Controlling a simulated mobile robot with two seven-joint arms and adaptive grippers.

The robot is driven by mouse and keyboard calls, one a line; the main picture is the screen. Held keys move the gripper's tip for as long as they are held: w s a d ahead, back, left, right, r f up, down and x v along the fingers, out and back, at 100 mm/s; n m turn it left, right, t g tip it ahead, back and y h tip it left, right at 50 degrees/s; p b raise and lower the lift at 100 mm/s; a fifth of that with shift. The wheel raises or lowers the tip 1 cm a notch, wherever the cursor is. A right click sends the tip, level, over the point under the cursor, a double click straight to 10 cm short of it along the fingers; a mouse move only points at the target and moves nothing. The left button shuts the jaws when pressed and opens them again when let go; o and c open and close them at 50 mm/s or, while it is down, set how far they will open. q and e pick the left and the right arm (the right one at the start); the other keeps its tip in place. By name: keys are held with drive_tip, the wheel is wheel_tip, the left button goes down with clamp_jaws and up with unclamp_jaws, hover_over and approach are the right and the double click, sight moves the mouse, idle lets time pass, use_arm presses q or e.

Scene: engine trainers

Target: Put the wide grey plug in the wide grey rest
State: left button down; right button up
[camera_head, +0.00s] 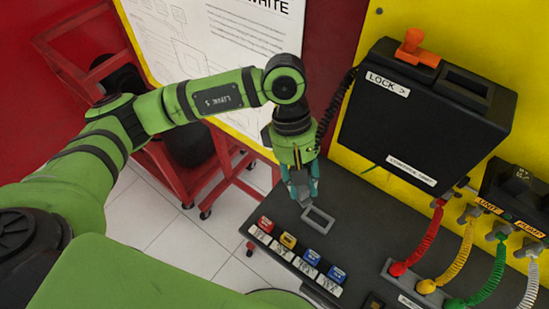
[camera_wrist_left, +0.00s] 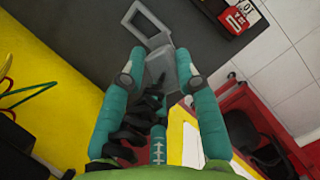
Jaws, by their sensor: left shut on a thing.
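My left gripper (camera_head: 303,190) is shut on the wide grey plug (camera_wrist_left: 161,69). In the left wrist view the plug sits between the teal fingers, with a black coiled cable (camera_head: 335,105) behind it. The wide grey rest (camera_head: 318,219) is a flat rectangular grey frame with a dark middle on the dark bench top. It also shows in the left wrist view (camera_wrist_left: 147,22), just beyond the plug's end. The plug is beside the rest, not in it; their height gap is hard to judge. My right gripper is out of view.
Labelled coloured buttons (camera_head: 288,241) line the bench's front edge. A black LOCK box (camera_head: 420,125) with an orange lever stands behind. Red, yellow, green and white coiled cables (camera_head: 425,240) occupy the right. A red wheeled frame (camera_head: 165,165) stands on the floor at left.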

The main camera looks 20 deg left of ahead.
use_arm(q)
drive_tip(key=shift+s+d+f+n+t+h+b, duration=0.2)
drive_tip(key=shift+d+f+n, duration=0.2)
drive_tip(key=shift+d+n, duration=0.35)
drive_tip(key=shift+s+d+f+n+t+h+b, duration=0.1)
drive_tip(key=shift+s+d+f+n+t+h, duration=0.2)
drive_tip(key=shift+d+n, duration=0.45)
drive_tip(key=shift+s+d+f+n+t+h+b, duration=0.1)
drive_tip(key=shift+d+f+n, duration=0.45)
drive_tip(key=shift+d, duration=0.35)
wheel_tip(320, 180, down, 2)
drive_tip(key=shift+b, duration=0.8)
drive_tip(key=shift+f+b, duration=0.1)
drive_tip(key=shift+b, duration=0.2)
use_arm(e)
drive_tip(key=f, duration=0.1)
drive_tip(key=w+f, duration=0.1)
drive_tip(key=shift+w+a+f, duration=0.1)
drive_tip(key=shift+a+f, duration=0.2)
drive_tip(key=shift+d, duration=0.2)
use_arm(q)
drive_tip(key=shift+b, duration=0.4)
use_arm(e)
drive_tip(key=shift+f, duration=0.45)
use_arm(q)
drive_tip(key=shift+f+b, duration=0.8)
drive_tip(key=shift+b, duration=0.25)
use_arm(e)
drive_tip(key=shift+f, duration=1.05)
